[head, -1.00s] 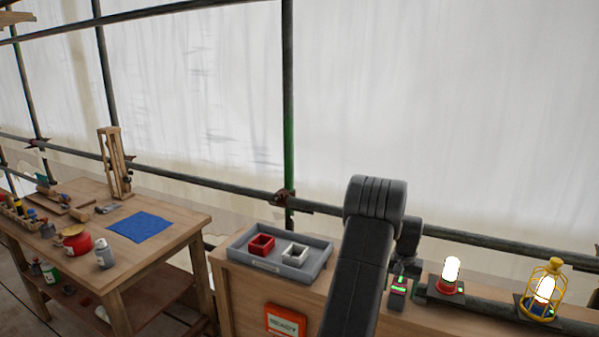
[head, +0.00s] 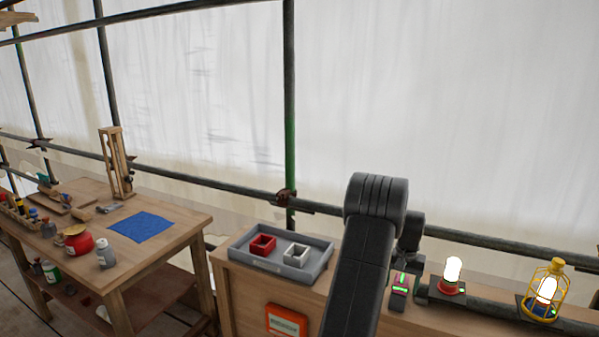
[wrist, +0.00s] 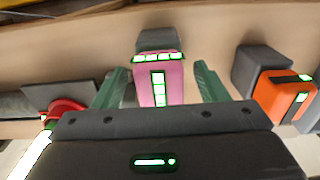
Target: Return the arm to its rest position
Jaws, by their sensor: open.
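My arm shows in the head view, raised and bent in front of the wooden bench; the arm hides the gripper there. In the wrist view my gripper (wrist: 155,90) is open, its two green fingers apart. A pink block with lit green-white bars (wrist: 160,80) shows between and beyond the fingers; I cannot tell how far beyond. A pink device with green lights (head: 400,284) stands on the bench just right of my arm in the head view.
A grey tray (head: 262,267) holds a red box (head: 262,246) and a white box (head: 296,254). A red-based lamp (head: 453,275) and a yellow caged lamp (head: 546,290) stand right. An orange block (wrist: 285,95) is right in the wrist view. A table with a blue cloth (head: 141,226) stands left.

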